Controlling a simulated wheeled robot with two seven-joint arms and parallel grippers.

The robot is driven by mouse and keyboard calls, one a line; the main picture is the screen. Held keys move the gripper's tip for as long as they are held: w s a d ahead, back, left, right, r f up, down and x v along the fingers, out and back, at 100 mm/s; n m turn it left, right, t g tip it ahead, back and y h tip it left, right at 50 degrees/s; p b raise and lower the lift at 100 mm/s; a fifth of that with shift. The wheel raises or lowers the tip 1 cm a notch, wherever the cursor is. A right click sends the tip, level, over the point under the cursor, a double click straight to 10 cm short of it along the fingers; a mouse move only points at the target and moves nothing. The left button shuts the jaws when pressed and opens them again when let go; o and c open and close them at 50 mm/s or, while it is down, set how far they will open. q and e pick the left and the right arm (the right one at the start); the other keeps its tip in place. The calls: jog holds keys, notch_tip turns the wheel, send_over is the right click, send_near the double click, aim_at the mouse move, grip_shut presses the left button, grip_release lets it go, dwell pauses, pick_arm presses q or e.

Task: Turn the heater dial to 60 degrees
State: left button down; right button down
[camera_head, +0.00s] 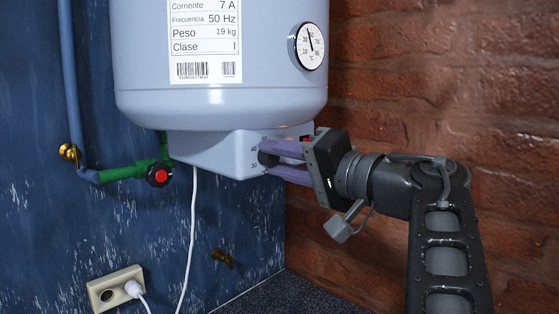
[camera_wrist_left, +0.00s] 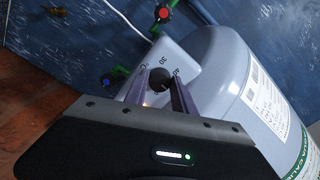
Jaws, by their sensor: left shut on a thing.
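The heater (camera_head: 215,110) is a pale blue tank on the wall. Its black dial (camera_head: 267,158) sits on the box below the tank, with marks around 30, 40 and 50 beside it. My left gripper (camera_head: 270,159), with purple fingers, comes in from the right of the head view and is shut on the dial, one finger above and one below. In the left wrist view the dial (camera_wrist_left: 160,79) is between the two fingers, beside the 30 and 40 marks. The dial's pointer and the 60 mark cannot be made out. My right gripper is not in view.
A round thermometer (camera_head: 310,46) is on the tank. A green pipe with a red-capped valve (camera_head: 158,174) is left of the box. A white cable (camera_head: 189,240) hangs down beside a wall socket (camera_head: 115,289). The brick wall (camera_head: 450,90) is behind my arm.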

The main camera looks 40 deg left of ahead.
pick_arm(q)
jog(key=m+p, duration=0.1)
jog(key=m, duration=0.4)
jog(key=shift+r+m, duration=0.1)
jog(key=shift+m, duration=0.2)
jog(key=m+p, duration=0.2)
jog(key=m, duration=0.3)
jog(key=shift+m, duration=0.3)
jog(key=c, duration=1.1)
grip_release()
jog(key=shift+o, duration=0.2)
jog(key=shift+d, duration=0.1)
jog(key=d+b, duration=0.1)
jog(key=d, duration=0.6)
jog(key=shift+s+d+b, duration=0.3)
jog(key=shift+s+b, duration=0.05)
